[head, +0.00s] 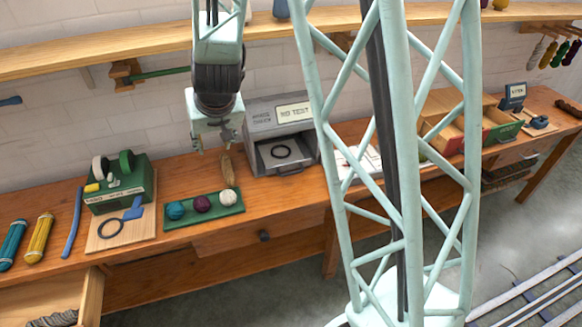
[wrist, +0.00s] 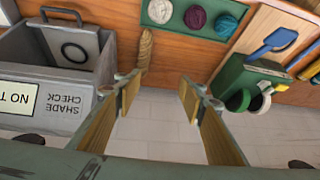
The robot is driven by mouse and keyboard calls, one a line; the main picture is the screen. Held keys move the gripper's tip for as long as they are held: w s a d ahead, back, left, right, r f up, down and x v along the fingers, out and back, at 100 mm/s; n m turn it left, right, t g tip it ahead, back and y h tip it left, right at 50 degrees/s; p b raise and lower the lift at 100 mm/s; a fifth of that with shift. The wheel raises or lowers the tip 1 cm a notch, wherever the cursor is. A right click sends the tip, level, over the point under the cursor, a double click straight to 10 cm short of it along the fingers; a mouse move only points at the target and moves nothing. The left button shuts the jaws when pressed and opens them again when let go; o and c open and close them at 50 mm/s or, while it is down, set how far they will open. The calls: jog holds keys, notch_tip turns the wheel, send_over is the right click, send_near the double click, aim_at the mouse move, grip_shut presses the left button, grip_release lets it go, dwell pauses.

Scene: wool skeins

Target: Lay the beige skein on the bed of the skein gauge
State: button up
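The beige skein (head: 227,170) lies on the wooden bench between the green tray and the grey shade-check box. It also shows in the wrist view (wrist: 146,47), just beyond the left fingertip. My gripper (head: 213,147) is above the back of the bench, close to the skein in the picture. In the wrist view my gripper (wrist: 157,88) has its two fingers wide apart with nothing between them. A small blue device (head: 514,96) with a display and a board stands at the far right of the bench; I cannot tell whether it is the skein gauge.
The grey box (head: 275,110) marked "NO TEST" stands right of the skein. A green tray (head: 205,215) holds three yarn balls. A green machine (head: 120,190), blue tool (head: 132,212) and yellow and teal skeins lie left. Wooden bins (head: 445,120) stand right. A shelf (head: 130,42) runs behind.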

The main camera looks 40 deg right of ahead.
jog(key=s+a+r+n+y, duration=0.15)
jog(key=s+a+r, duration=0.25)
jog(key=s+r, duration=1.2)
jog(key=s+d+r+g, duration=0.1)
jog(key=s+r, duration=0.2)
jog(key=s, duration=1)
jog(key=s+r+n+g, duration=0.1)
jog(key=s+r, duration=0.3)
jog(key=s, duration=0.9)
jog(key=shift+d+h, duration=0.4)
jog(key=shift+h, duration=0.05)
jog(key=shift+o, duration=0.5)
